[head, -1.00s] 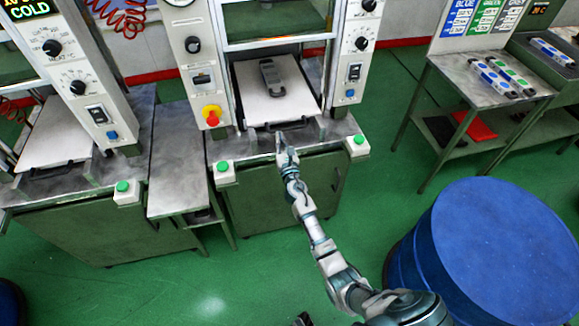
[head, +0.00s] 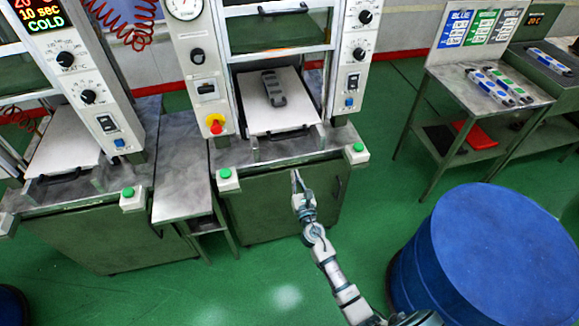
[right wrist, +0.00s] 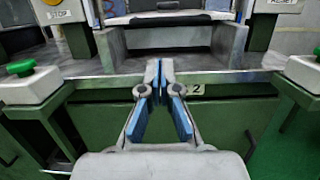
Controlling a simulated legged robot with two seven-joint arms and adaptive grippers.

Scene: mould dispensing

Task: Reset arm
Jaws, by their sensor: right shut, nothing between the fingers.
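My right gripper (head: 296,178) is shut and empty, in front of the green cabinet of the middle press, below its table edge. In the right wrist view its blue-padded fingers (right wrist: 160,78) meet at the tips, with the press opening beyond them. A dark grey mould (head: 273,88) lies on the white plate (head: 300,117) inside the middle press, apart from my gripper. The plate's black front handle (head: 287,134) faces me. My left gripper is not in view.
A blue drum (head: 500,235) stands at the right, close to my right arm. Green buttons (head: 225,173) (head: 358,148) sit at the press's front corners. Green floor is free before the presses.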

